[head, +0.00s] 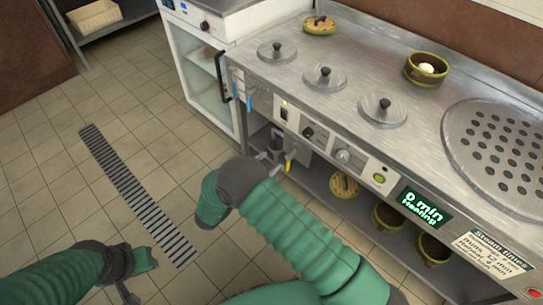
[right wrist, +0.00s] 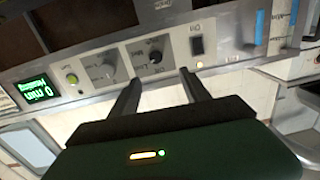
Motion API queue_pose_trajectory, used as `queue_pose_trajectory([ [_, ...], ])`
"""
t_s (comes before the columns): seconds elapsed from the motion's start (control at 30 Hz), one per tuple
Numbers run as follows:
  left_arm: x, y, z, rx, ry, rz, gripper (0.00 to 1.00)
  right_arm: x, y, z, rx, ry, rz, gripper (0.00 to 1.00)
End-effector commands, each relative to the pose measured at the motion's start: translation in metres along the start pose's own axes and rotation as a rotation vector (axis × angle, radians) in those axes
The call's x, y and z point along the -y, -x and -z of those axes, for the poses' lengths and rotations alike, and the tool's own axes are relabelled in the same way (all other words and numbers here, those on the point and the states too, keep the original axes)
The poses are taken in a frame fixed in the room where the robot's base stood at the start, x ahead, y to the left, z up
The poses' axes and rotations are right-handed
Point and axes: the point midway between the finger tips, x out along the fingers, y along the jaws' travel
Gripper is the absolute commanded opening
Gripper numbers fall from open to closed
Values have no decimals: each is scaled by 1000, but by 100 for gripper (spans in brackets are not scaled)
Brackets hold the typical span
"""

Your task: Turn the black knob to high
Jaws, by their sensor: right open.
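The black knob (head: 308,132) is on the front control panel of the steel cooker. In the right wrist view the black knob (right wrist: 156,57) sits just beyond the fingertips, roughly between them. My right gripper (right wrist: 160,77) is open and empty, its two fingers apart and pointing at the panel. I see no contact with the knob. In the head view the right gripper (head: 276,153) is in front of and below the panel, its fingers small and hard to make out. My left gripper (head: 138,272) is low over the floor at the left, fingers apart, empty.
A grey knob (head: 343,156), a green button (head: 379,178) and a green-lit display (head: 425,208) are right of the black knob. A black switch (right wrist: 197,46) is beside it in the wrist view. Bowls (head: 388,217) stand on the lower shelf.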

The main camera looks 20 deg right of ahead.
Motion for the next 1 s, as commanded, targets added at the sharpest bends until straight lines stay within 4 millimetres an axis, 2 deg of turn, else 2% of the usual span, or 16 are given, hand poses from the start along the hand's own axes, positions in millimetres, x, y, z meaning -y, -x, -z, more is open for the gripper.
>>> queue_pose_trajectory([
  [0.03,0,-5,-1,-1,-1,0,36,-6,1,-7,-19,10,-26,55],
  [0.17,0,-5,0,-2,-1,0,36,-11,-5,-4,-32,16,-46,55],
  [0.27,0,-9,-1,-2,-1,0,36,-12,-23,-4,-33,15,-47,55],
  [0.7,0,-34,-8,-1,-1,0,36,-16,-135,-2,-30,13,-43,55],
  [0.83,0,-39,-8,-1,-1,0,36,-17,-156,0,-30,13,-42,55],
  [1.0,0,-40,-9,-1,-1,0,36,-17,-165,2,-29,13,-40,55],
])
